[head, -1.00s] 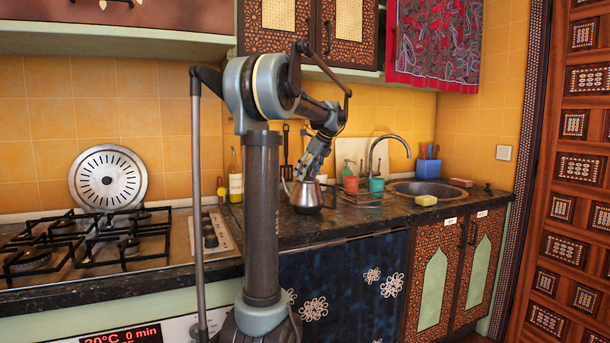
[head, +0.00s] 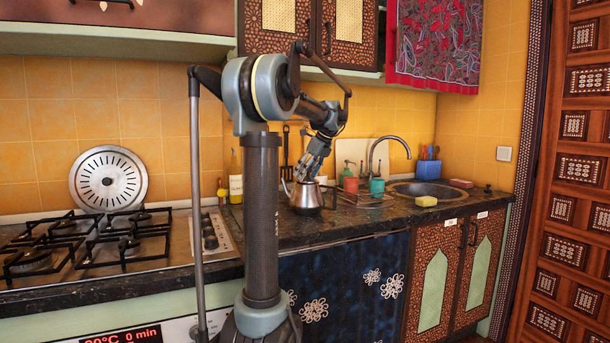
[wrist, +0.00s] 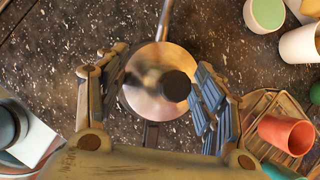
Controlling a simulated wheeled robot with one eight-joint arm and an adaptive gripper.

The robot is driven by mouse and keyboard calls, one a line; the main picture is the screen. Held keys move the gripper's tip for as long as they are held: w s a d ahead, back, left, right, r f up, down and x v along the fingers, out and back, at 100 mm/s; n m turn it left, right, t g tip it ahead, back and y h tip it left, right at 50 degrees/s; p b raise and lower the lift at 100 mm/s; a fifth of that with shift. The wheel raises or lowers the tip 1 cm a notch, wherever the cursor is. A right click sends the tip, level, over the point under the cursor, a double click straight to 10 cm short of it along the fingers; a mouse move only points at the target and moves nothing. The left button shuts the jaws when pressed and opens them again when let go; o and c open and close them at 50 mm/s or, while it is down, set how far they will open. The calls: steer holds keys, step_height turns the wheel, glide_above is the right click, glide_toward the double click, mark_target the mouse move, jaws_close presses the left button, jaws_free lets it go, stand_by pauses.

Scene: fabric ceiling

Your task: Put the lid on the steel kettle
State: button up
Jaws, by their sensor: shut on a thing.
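The steel kettle (head: 307,197) stands upright on the dark counter, with its spout to the left and black handle to the right in the head view. The round steel lid (wrist: 146,86) with a black knob covers the kettle's mouth from above. My gripper (head: 304,178) points down at the kettle top. In the wrist view its fingers lie on both sides of the lid, and it is shut on the lid. Whether the lid is seated or just above the rim is hidden.
A green-topped cup (wrist: 267,12) and a white cup (wrist: 302,43) are at upper right. The sink (head: 428,188) and the stove (head: 100,245) flank the kettle. A bottle (head: 235,178) stands behind left.

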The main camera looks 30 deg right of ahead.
steer(key=shift+s+f, duration=0.1)
steer(key=shift+f, duration=0.1)
steer(key=shift+c, duration=0.2)
steer(key=shift+s, duration=0.15)
steer(key=c, duration=0.3)
steer(key=shift+c, duration=0.2)
steer(key=o, duration=1.2)
steer(key=shift+a+f, duration=0.1)
steer(key=shift+o, duration=1.4)
steer(key=o, duration=0.6)
steer(key=shift+c, duration=0.2)
steer(key=shift+w+r, duration=0.2)
steer(key=shift+r, duration=3.45)
